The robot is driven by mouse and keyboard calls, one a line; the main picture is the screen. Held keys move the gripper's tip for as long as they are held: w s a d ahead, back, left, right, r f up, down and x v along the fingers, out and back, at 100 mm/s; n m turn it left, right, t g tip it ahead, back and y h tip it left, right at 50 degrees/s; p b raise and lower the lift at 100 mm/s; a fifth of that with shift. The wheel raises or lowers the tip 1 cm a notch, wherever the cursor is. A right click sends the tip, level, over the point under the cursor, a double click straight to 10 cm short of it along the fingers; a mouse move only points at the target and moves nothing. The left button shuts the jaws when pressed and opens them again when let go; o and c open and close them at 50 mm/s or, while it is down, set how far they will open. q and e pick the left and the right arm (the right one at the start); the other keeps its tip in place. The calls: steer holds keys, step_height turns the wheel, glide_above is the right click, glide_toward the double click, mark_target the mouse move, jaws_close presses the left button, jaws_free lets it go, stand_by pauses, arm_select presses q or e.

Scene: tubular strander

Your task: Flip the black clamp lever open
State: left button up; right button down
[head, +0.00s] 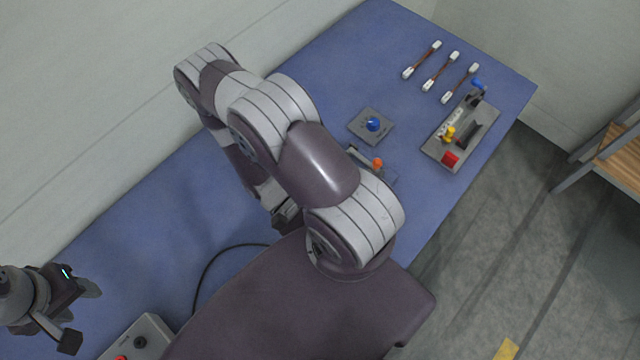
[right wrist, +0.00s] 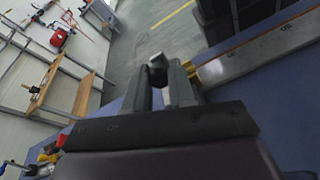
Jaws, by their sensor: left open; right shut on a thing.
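In the right wrist view, the fingers of my right gripper (right wrist: 160,88) are closed around a small dark piece with a pale grey end, which looks like the black clamp lever (right wrist: 157,68). The fingers hide its lower part, so I cannot tell its full angle. In the head view my right arm covers the middle of the table and hides the lever; only a dark part of the right gripper (head: 284,213) shows beside the arm. My left gripper (head: 80,315) is open and empty at the lower left.
A long grey rail with a yellow part (right wrist: 235,62) runs beside the right gripper. On the blue table (head: 330,75) are a blue-knob panel (head: 371,126), an orange knob (head: 377,163), a panel with a red button (head: 450,158), several white-ended links (head: 428,58) and a grey control box (head: 145,338).

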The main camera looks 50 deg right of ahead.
steer(key=shift+w+f, duration=0.2)
steer(key=shift+f, duration=0.15)
steer(key=c, duration=1)
jaws_free()
steer(key=shift+o, duration=0.3)
steer(key=shift+r, duration=0.1)
steer(key=shift+s, duration=0.1)
steer(key=shift+r, duration=0.1)
